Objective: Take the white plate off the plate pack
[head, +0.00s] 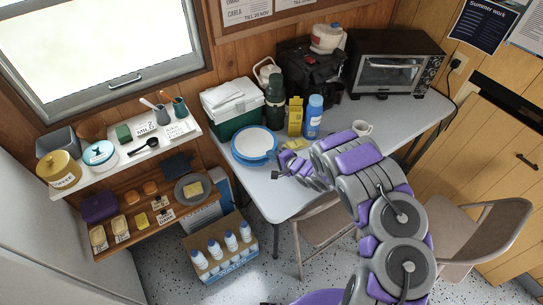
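The white plate (255,142) is round and lies on top of the plate pack, near the left front of the grey table. The plate pack (258,161) shows as a blue edge around and under the plate. My arm reaches in from the lower right. My gripper (277,174) is just right of and in front of the pack, near the table's front edge. A gap shows between it and the plate. Its fingers are too small to tell whether they are open.
A green cool box (230,118), a dark green flask (275,97), a yellow carton (295,117) and a blue bottle (313,117) stand behind the pack. A folding chair (325,226) stands against the table front.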

